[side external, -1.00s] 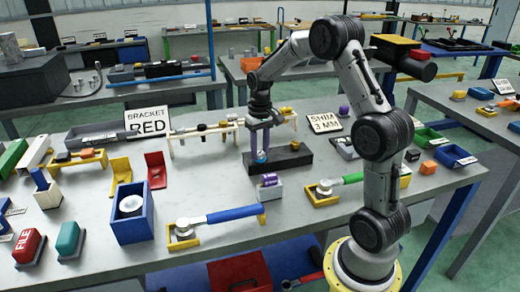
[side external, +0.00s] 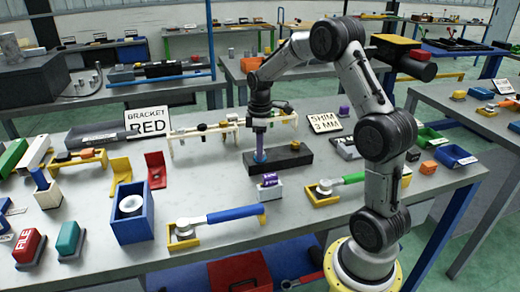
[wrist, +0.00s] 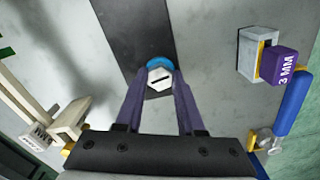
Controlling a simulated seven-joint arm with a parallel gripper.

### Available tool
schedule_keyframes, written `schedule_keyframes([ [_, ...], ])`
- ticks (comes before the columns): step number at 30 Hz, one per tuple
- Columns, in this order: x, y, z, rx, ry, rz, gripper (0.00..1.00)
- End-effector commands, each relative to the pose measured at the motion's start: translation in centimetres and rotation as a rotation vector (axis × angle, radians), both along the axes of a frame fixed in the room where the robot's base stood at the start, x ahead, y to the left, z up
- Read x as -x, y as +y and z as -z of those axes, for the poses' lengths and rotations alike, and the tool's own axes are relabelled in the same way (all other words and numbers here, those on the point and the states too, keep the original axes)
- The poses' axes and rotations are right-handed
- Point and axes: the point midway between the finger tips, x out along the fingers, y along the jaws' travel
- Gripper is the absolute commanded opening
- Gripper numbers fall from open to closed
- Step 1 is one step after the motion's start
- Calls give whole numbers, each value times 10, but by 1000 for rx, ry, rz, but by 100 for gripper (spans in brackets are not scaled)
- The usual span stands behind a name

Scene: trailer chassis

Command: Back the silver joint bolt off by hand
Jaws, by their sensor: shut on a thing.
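The silver joint bolt (wrist: 160,76) shows in the wrist view as a pale hexagonal head with a dark slot, with a blue round part (wrist: 160,63) beside it. The black bar (side external: 296,160) lies below my gripper (side external: 261,158) on the grey bench. In the wrist view my gripper's purple fingers (wrist: 161,80) reach in from both sides of the bolt head and are shut on it. In the side view the fingers point straight down at the bar's left part and hide the bolt.
A purple block marked 3 MM (wrist: 278,66) sits in a pale holder, in front of the bar in the side view. A blue-handled wrench (side external: 235,213) lies in a yellow rack nearer the front. Cream racks (side external: 205,138) stand behind. Bare bench lies left of the bar.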

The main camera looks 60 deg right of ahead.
Motion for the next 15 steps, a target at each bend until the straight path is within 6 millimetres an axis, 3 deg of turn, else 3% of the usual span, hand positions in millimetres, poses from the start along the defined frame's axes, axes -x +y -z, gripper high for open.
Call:
schedule_keyframes([
  [15, 4, 0, 6, -9, 15, -465, 0],
])
